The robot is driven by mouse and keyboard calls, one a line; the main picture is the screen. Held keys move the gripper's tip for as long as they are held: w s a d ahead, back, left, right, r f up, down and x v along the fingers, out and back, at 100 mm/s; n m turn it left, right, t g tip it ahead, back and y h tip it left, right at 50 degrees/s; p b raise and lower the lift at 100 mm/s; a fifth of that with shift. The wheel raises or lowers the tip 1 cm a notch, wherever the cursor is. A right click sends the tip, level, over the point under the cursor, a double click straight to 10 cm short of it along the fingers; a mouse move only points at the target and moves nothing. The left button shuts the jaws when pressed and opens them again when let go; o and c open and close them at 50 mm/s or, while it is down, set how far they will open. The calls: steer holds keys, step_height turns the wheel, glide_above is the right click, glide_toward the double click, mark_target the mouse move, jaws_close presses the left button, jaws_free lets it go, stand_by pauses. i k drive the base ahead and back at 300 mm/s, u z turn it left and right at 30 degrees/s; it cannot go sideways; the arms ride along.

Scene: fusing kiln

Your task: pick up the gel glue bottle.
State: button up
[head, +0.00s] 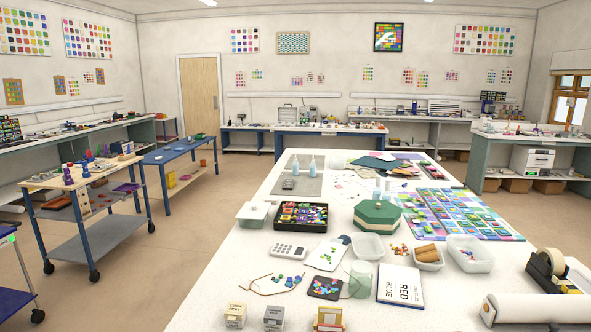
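Two small pale-blue bottles with narrow tops, a left one (295,166) and a right one (312,167), stand upright near the far end of the long white table (215,300). Two more slim pale-blue shapes that look like bottles (377,197) stand just behind the green octagonal box (377,216), which hides their lower parts. No label can be read on any of them, so I cannot tell which is the gel glue bottle. My gripper is not in view.
A black tray of coloured glass (326,226), a lidded clear container (252,214), a calculator (287,252), clear tubs (470,253), a tape dispenser (553,271) and a white roll (535,309) crowd the table. A wheeled cart (85,243) stands left. The floor between is clear.

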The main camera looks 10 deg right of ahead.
mark_target(294, 164)
steer(key=u, duration=0.6)
steer(key=k, duration=0.8)
steer(key=u, duration=1)
steer(key=k, duration=0.6)
steer(key=u, duration=0.25)
steer(key=i, duration=1.45)
steer(key=z, duration=0.45)
steer(key=i, duration=1.7)
steer(key=z, duration=0.2)
